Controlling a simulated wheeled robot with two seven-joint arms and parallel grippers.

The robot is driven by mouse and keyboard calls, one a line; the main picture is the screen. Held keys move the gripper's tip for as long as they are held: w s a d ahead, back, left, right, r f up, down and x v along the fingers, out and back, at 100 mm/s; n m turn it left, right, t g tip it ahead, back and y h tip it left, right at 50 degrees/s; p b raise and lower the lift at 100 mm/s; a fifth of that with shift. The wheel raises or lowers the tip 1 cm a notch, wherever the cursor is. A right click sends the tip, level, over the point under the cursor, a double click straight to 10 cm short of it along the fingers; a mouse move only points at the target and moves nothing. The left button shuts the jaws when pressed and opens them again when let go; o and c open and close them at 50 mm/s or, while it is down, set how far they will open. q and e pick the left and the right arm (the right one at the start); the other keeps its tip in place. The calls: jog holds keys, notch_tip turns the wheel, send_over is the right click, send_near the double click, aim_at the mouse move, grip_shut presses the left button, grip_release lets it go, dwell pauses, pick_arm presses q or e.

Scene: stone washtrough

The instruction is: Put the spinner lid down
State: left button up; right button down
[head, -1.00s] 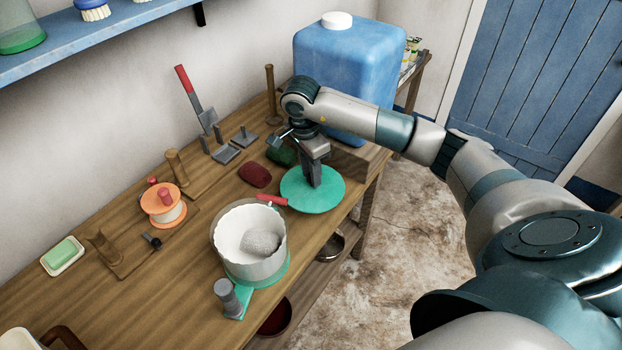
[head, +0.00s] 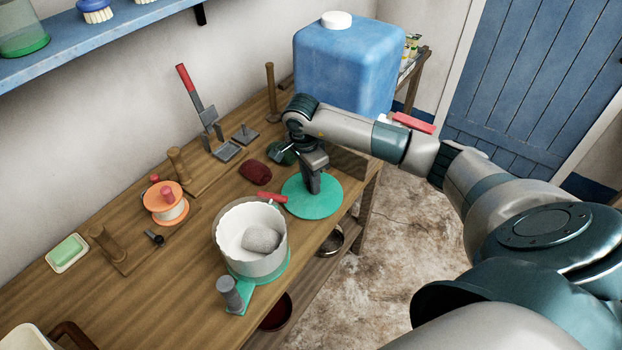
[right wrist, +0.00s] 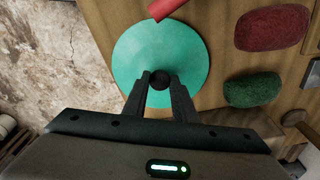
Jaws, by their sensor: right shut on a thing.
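The spinner lid (head: 325,205) is a flat teal disc over the right end of the bench, near its front edge. My right gripper (head: 314,189) comes down on it from above and is shut on the lid's dark knob, which shows between the fingertips in the right wrist view (right wrist: 160,82). The lid looks level and very close to the bench top; I cannot tell whether it touches. The spinner (head: 252,262), a clear and white tub on a teal base, stands open to the left with a grey lump (head: 262,238) inside. My left gripper is not in view.
A red handle (head: 272,197) lies between tub and lid. Dark red (head: 255,172) and green (head: 283,153) bundles lie behind the lid. A blue tank (head: 350,65) stands at the back right. An orange spool (head: 166,203) and wooden pegs stand at the left.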

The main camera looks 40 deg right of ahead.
jog(key=shift+f, duration=0.1)
jog(key=shift+f, duration=0.1)
jog(key=c, duration=1.4)
grip_release()
jog(key=shift+c, duration=0.2)
jog(key=shift+r, duration=0.2)
